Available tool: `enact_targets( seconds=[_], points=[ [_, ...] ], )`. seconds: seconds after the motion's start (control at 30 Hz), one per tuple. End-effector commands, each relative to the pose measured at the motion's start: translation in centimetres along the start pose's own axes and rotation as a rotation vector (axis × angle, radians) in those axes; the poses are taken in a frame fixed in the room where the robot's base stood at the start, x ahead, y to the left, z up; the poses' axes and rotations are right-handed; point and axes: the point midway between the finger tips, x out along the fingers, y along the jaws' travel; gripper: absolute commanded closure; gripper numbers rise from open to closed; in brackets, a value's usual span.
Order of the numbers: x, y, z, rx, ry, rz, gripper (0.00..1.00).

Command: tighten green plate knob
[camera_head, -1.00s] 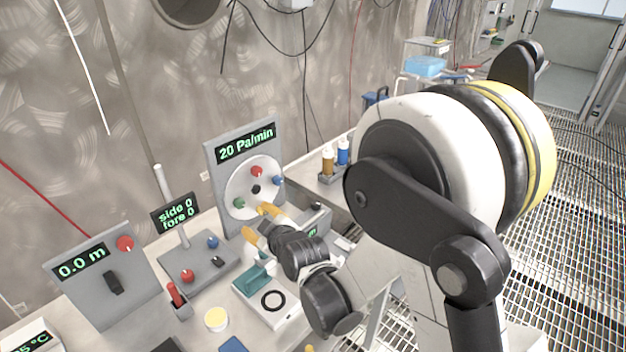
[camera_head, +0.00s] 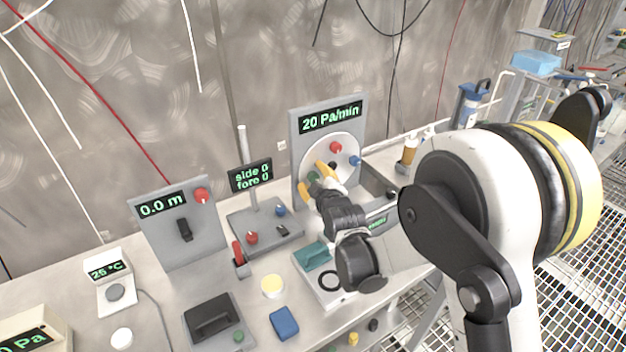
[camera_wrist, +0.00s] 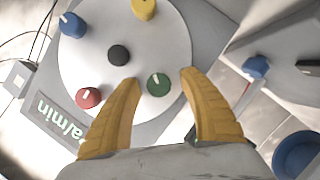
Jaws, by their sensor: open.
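The green knob (camera_wrist: 159,84) with a white mark sits on the round white plate (camera_wrist: 85,50) of the grey upright panel (camera_head: 362,112), whose display reads 20 Pa/min. My gripper (camera_wrist: 160,82) has its two yellow fingers spread on either side of the green knob in the wrist view, with gaps to both sides. I cannot tell how deep the fingertips reach. In the head view my gripper (camera_head: 313,178) is in front of the plate's lower left, and the green knob is partly hidden by the fingers. Red, blue and yellow knobs and a black centre knob share the plate.
To the left stand a side/fore display (camera_head: 251,176) with joystick-like knobs and a 0.0 m panel (camera_head: 165,235). Bottles (camera_head: 410,150) stand to the right.

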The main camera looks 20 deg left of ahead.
Motion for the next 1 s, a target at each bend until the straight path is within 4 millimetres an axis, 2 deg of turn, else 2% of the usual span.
enact_targets(
  seconds=[0.27,0.4,0.43,0.77,1.0],
  points=[
    [0.12,0.05,-0.02,0.001,0.0,0.0,0.51],
    [0.11,0.04,-0.02,0.001,0.0,0.0,0.94],
    [0.1,0.04,-0.02,0.001,0.0,0.0,1.0],
    [0.1,0.07,0.01,0.013,-0.001,-0.005,1.0],
    [0.09,0.15,0.03,0.1,-0.002,-0.041,1.0]
  ],
)
